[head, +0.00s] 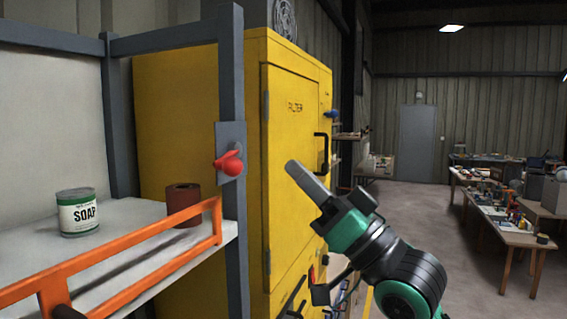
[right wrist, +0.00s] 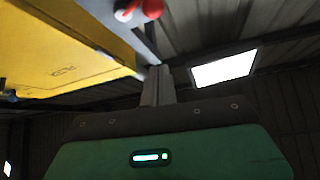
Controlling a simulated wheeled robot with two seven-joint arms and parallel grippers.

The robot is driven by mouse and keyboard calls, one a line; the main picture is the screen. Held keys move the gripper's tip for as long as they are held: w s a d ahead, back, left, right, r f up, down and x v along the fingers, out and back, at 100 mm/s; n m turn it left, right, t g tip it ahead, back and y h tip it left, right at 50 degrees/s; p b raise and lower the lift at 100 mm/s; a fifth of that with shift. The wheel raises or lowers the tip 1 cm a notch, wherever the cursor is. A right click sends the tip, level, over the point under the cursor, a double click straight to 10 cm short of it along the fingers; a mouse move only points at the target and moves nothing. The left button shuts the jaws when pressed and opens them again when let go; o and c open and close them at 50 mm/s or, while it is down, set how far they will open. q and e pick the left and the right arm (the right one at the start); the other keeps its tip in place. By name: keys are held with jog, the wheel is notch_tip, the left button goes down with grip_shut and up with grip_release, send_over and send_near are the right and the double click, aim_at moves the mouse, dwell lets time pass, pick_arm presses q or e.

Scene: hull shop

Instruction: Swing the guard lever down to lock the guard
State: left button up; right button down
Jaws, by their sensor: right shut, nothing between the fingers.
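The red guard lever (head: 229,163) sits on a grey plate (head: 231,135) fixed to the front post of the shelf rack. Its rounded end points toward me and slightly left; its exact angle is hard to tell. The orange guard (head: 150,238) runs across the shelf front, its right end close to the post below the lever. My right gripper (head: 294,167) is shut and empty, to the right of the lever and apart from it. In the right wrist view, the shut fingers (right wrist: 157,75) point toward the post, with the red lever (right wrist: 152,8) at the top edge. My left gripper is out of view.
A soap can (head: 77,213) and a brown-red cylinder (head: 183,205) stand on the shelf behind the guard. A yellow cabinet (head: 290,150) with black handles stands behind my right gripper. Cluttered tables (head: 500,207) stand at the right, with open floor before them.

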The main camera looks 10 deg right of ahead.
jog(key=p+x, duration=0.6)
jog(key=x, duration=0.4)
jog(key=f, duration=0.2)
jog(key=a+f+p, duration=0.1)
jog(key=f, duration=0.1)
jog(key=shift+s+a+f, duration=0.1)
jog(key=shift+s+f, duration=0.15)
jog(key=shift+w+d+f+n+g+y+b, duration=0.2)
jog(key=shift+f+n+g+y+b, duration=0.65)
jog(key=shift+n+b, duration=0.8)
jog(key=shift+w+d+f+n+g+y+b, duration=0.1)
jog(key=shift+w+f+n+g+y+b, duration=0.4)
jog(key=shift+n+g+b, duration=1.15)
jog(key=shift+s+d+f+n+g+y+b, duration=0.15)
jog(key=shift+f+n+g+y+b, duration=0.3)
jog(key=shift+n+y+b, duration=1.2)
jog(key=shift+w+d+m+h+b, duration=0.1)
jog(key=shift+w+m+h+b, duration=0.05)
jog(key=shift+m+h+b, duration=0.5)
jog(key=shift+r, duration=0.1)
